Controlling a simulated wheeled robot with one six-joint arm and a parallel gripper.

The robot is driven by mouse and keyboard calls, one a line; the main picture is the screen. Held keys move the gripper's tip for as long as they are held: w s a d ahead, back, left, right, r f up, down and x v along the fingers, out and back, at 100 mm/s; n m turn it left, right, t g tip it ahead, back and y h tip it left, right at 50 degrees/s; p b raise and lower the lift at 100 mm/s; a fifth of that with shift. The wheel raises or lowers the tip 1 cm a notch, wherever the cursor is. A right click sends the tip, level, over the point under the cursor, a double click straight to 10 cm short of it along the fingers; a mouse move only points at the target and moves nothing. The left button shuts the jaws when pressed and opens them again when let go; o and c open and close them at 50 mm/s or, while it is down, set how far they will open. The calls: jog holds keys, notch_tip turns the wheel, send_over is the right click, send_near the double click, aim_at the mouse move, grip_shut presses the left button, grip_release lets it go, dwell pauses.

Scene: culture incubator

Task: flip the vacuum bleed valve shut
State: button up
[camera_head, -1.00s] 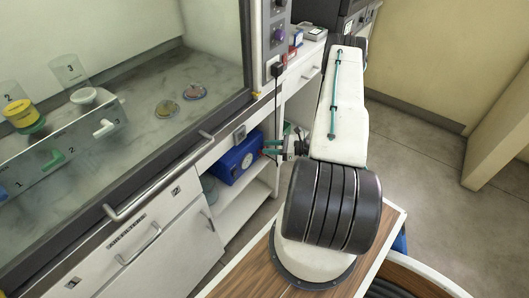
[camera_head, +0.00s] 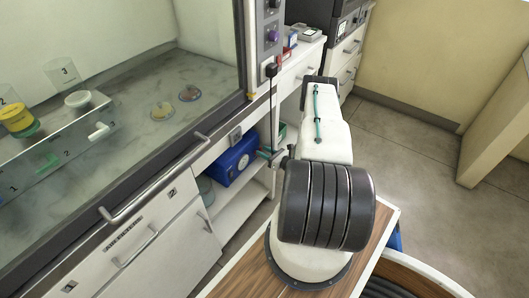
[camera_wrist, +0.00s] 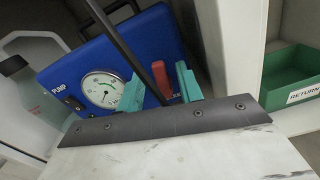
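A blue pump box (camera_head: 233,160) with a round gauge sits on a shelf below the bench. In the wrist view the blue pump box (camera_wrist: 70,75) shows its gauge (camera_wrist: 103,90) at centre left. The red lever of the valve (camera_wrist: 161,80) stands roughly upright at the box's right side, its label partly hidden. My gripper (camera_wrist: 160,90) is open, with one teal finger on each side of the red lever in the picture. I cannot tell whether the fingers reach it in depth or touch it. In the head view my gripper (camera_head: 265,154) is beside the box's right end, partly hidden by my arm.
A dark cord (camera_head: 272,110) hangs from a plug and crosses the wrist view (camera_wrist: 125,50) in front of the box. A green RETURN bin (camera_wrist: 290,75) is at right, past a white panel. A bottle (camera_wrist: 30,95) stands left of the box. The cabinet handle (camera_head: 160,175) juts out.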

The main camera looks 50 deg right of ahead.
jog(key=shift+w, duration=0.15)
grip_shut()
jog(key=shift+a+n, duration=0.3)
jog(key=shift+n, duration=0.9)
grip_release()
jog(key=s, duration=0.8)
jog(key=shift+d, duration=0.3)
